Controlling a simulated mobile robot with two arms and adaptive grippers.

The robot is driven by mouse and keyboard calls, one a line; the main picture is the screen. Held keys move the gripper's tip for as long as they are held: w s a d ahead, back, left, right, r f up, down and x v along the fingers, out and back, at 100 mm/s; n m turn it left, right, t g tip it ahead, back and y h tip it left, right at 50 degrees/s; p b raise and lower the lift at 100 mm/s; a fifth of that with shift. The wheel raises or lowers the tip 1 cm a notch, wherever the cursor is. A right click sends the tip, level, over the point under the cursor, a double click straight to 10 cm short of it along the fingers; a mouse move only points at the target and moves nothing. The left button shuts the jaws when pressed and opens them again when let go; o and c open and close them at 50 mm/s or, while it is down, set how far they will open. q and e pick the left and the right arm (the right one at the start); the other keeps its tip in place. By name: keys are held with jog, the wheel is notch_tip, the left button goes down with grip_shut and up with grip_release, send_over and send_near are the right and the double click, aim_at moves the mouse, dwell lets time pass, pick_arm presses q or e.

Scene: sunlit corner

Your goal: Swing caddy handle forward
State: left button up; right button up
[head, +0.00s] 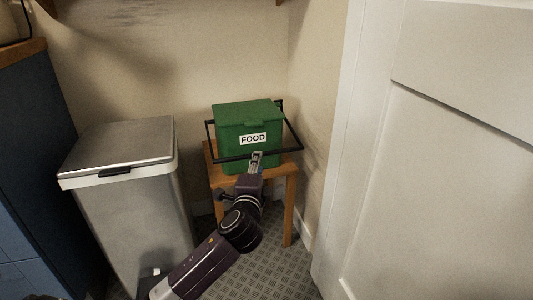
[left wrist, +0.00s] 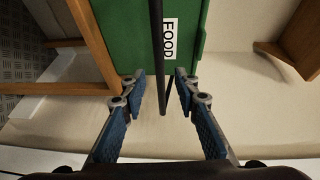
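The green caddy (head: 245,120) with a white FOOD label stands lid closed on a small wooden stool (head: 291,190) in the corner. Its black handle (head: 232,159) is swung down toward me, its bar crossing the caddy's front below the label. My left gripper (head: 257,156) is at the middle of this bar. In the left wrist view, the left gripper (left wrist: 160,78) is open, and the handle bar (left wrist: 157,40) runs between its fingertips with a gap on both sides. The caddy (left wrist: 122,40) is just beyond the fingers. My right gripper is not in view.
A grey metal bin (head: 130,200) with a flat lid stands left of the stool. A dark blue cabinet (head: 35,150) is at the far left. A white panelled door (head: 440,150) fills the right side. Patterned floor (head: 270,265) shows between bin and door.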

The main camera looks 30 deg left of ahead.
pick_arm(q)
jog(key=b+x, duration=0.2)
jog(key=x, duration=0.4)
jog(key=shift+w+a, duration=0.15)
jog(key=shift+w, duration=0.05)
jog(key=shift+c, duration=0.3)
grip_shut()
